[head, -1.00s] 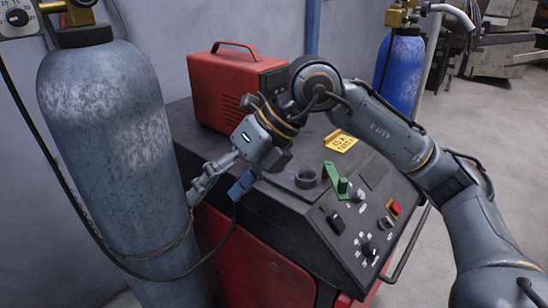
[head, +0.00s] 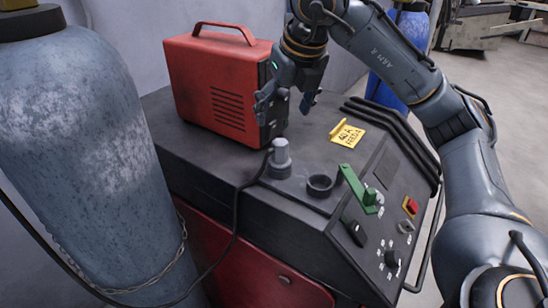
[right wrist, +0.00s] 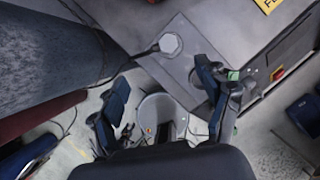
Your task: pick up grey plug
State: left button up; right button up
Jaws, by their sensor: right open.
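The grey plug (head: 281,160) stands upright on the dark top of the machine, left of a dark round socket ring (head: 320,186). A black cable runs from it down the front. In the right wrist view the plug (right wrist: 171,43) shows as a pale round cap, beyond the fingers. My right gripper (head: 289,108) is open and empty, with its fingers pointing down above and behind the plug, apart from it. In the right wrist view the gripper (right wrist: 163,80) has its two fingers wide apart. My left gripper is out of view.
A red box (head: 215,85) with a handle stands close left of the right gripper. A large grey gas cylinder (head: 75,160) fills the left. A green lever (head: 358,187), a yellow tag (head: 347,135) and the knobs are on the machine's right side.

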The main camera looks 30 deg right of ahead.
aim_at(277, 143)
jog(key=x, duration=0.6)
jog(key=shift+f, duration=0.15)
jog(key=shift+w+d+f+p, duration=0.15)
jog(key=shift+f+p, duration=0.15)
jog(key=shift+f, duration=0.1)
jog(key=shift+w+d+f+p, duration=0.15)
jog(key=shift+w+f+p, duration=0.1)
jog(key=shift+f, duration=0.15)
jog(key=p+x, duration=0.1)
jog(key=x, duration=0.1)
jog(key=shift+w+d+f, duration=0.15)
jog(key=shift+f, duration=0.15)
jog(key=shift+w+f, duration=0.2)
jog(key=shift+f, duration=0.3)
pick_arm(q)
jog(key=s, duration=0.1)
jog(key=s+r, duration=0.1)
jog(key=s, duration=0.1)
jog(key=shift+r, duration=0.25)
pick_arm(e)
grip_shut()
